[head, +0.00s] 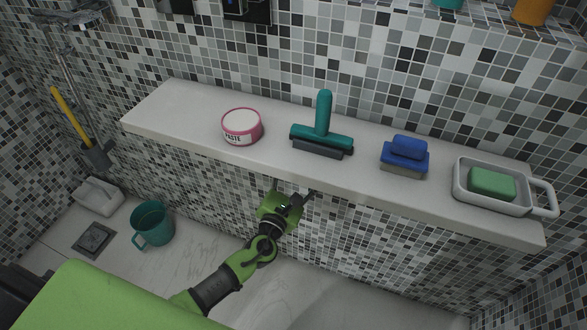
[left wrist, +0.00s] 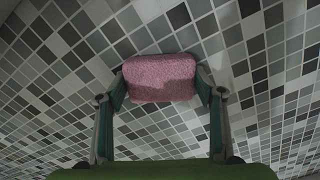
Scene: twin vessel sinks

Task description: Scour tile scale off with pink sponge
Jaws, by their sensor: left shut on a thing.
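My left gripper (head: 304,199) is in front of the mosaic-tiled wall (head: 375,227), just below the front edge of the white ledge. In the left wrist view, the gripper (left wrist: 160,88) is shut on a pink sponge (left wrist: 160,78), held between its two fingers. The sponge is against or very near the tiles; I cannot tell whether it touches. In the head view the sponge is hidden by the gripper. I cannot clearly make out scale on the tiles. My right gripper is not in view.
On the ledge (head: 185,115) stand a pink-rimmed paste tub (head: 241,126), a teal squeegee (head: 322,130), a blue brush (head: 405,155) and a grey dish (head: 461,185) with a green block (head: 492,183). A teal mug (head: 150,222) stands on the floor at left, near a drain (head: 93,239).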

